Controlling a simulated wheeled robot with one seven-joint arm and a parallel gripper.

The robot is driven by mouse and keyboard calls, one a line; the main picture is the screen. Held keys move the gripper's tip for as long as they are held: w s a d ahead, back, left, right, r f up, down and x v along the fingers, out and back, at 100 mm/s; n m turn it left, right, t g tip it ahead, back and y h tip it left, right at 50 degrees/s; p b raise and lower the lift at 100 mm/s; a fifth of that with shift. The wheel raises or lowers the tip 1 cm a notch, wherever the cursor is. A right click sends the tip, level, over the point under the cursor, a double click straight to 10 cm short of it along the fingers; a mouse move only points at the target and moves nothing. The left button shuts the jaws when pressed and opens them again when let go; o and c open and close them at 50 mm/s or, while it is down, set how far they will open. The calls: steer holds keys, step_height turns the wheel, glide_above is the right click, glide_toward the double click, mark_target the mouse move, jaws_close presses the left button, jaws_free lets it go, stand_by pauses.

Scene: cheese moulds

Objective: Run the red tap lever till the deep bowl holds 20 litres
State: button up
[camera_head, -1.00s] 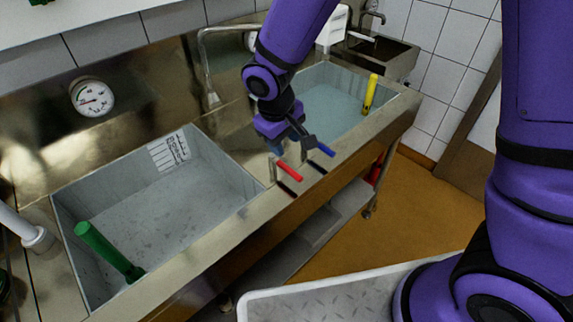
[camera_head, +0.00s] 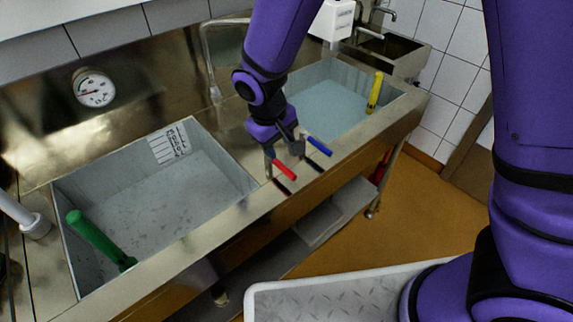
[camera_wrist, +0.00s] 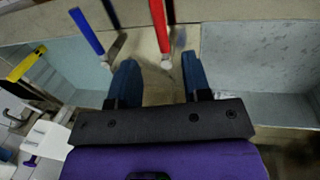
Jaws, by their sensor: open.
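The red tap lever (camera_head: 284,169) sits on the sink's front rim, beside the blue lever (camera_head: 318,146). My gripper (camera_head: 284,155) is open just behind the red lever. In the wrist view the red lever (camera_wrist: 159,25) lies between the lines of my two fingers (camera_wrist: 158,72), ahead of the tips, and they do not hold it. The blue lever (camera_wrist: 87,31) is outside the fingers. The left bowl (camera_head: 215,150) has a white marked scale (camera_head: 168,145) on its back wall. I cannot make out a water level in it. The right bowl (camera_head: 393,94) holds bluish water.
A green-handled tool (camera_head: 98,238) leans in the left bowl and a yellow one (camera_head: 374,92) in the right bowl. A round dial (camera_head: 95,88) is on the backsplash. A tall spout (camera_head: 207,62) stands behind the bowls. A grey plate-topped surface (camera_head: 330,288) is in the foreground.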

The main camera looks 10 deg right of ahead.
mark_target(285, 168)
steer(key=f, duration=0.3)
steer(key=d+f, duration=0.1)
steer(key=f, duration=0.2)
steer(key=w+f, duration=0.1)
steer(key=f, duration=0.1)
steer(key=shift+d+f, duration=0.25)
steer(key=shift+f, duration=0.15)
jaws_close()
